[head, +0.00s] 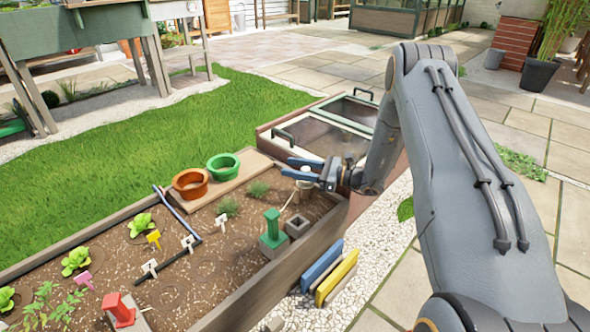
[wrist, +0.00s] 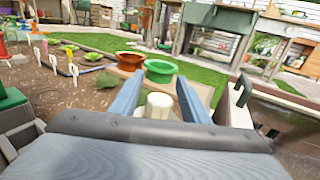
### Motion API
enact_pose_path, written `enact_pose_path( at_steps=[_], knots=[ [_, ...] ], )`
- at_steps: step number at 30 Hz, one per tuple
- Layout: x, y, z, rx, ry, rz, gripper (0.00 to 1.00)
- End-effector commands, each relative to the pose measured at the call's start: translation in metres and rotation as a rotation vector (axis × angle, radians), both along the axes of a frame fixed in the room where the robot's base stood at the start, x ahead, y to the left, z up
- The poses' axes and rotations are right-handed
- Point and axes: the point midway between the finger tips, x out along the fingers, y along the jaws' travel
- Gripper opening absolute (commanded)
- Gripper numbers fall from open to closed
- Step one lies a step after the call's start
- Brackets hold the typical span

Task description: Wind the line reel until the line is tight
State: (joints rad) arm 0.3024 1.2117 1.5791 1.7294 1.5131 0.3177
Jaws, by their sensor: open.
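A cream cylindrical knob (wrist: 159,106), which looks like the top of the line reel, stands between my blue fingers in the wrist view. In the head view the cream knob (head: 306,170) shows by my gripper (head: 300,168), at the far right end of the soil bed. My gripper is open, one finger on each side of the knob; I cannot tell whether they touch it. A thin pale strand runs from below the knob toward the green post (head: 272,226). A red post (head: 121,311) stands at the near left. I cannot make out how taut the line is.
Orange (head: 190,184) and green (head: 223,166) pots stand on a board at the bed's back edge. A cold frame (head: 325,135) with handles lies just beyond my gripper. White labels (head: 190,243) and seedlings stand in the bed. Coloured boards (head: 330,272) lean outside on gravel.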

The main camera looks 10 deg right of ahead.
Motion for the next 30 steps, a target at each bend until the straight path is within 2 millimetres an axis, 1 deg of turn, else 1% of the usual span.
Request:
enact_pose_path(
  at_steps=[5,12,22,26,30],
  knots=[
    [-0.0001,-0.0003,0.0001,0.000,0.000,0.000,0.42],
    [-0.0001,-0.0008,0.0000,0.000,0.000,-0.001,0.01],
    [0.0005,-0.0021,0.0010,-0.001,0.002,-0.045,0.01],
    [0.0021,-0.0037,0.0027,-0.001,0.003,-0.109,0.01],
    [0.0041,-0.0059,0.0031,-0.001,0.005,-0.211,0.01]
  ],
)
